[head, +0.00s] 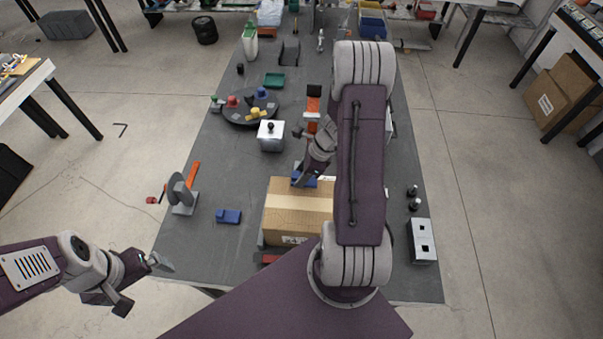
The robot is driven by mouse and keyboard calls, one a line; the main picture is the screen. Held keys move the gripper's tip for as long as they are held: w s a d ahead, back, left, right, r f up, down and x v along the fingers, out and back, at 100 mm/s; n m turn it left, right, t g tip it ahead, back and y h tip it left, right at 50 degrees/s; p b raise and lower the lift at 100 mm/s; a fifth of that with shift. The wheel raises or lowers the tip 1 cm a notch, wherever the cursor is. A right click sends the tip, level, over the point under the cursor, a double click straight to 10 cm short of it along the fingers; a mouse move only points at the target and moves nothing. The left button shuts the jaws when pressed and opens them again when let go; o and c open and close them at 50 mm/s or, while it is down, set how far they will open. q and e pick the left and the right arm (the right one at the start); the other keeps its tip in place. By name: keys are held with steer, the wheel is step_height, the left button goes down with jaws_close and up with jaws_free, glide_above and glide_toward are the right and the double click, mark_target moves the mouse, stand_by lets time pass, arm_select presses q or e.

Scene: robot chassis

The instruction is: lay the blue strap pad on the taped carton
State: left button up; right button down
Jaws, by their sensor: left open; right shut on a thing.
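The taped carton (290,220) stands on the grey table, a brown box with a pale tape band across its top. My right gripper (302,178) is over the carton's far edge, pointing down, shut on the blue strap pad (311,183). The pad is partly hidden by the gripper, and I cannot tell whether it touches the carton top. My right arm covers the carton's right side. My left gripper (160,262) is open and empty, off the table's front left edge, apart from the carton.
Another blue block (228,216) lies left of the carton. A grey disc tool with an orange handle (185,192) stands further left. Behind are a white box with a black knob (271,136) and a round tray (238,117) with coloured pieces. A grey socket block (422,241) lies right.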

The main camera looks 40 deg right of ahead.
steer(key=shift+f+b, duration=0.5)
steer(key=shift+f, duration=0.05)
steer(key=c, duration=0.7)
jaws_free()
steer(key=shift+o, duration=0.2)
steer(key=shift+r, duration=0.1)
steer(key=shift+d+r, duration=0.1)
steer(key=shift+r, duration=0.1)
steer(key=p+v, duration=0.1)
steer(key=v, duration=0.3)
steer(key=shift+r, duration=0.2)
steer(key=s+d+b, duration=0.2)
steer(key=s+d, duration=0.6)
steer(key=d, duration=0.1)
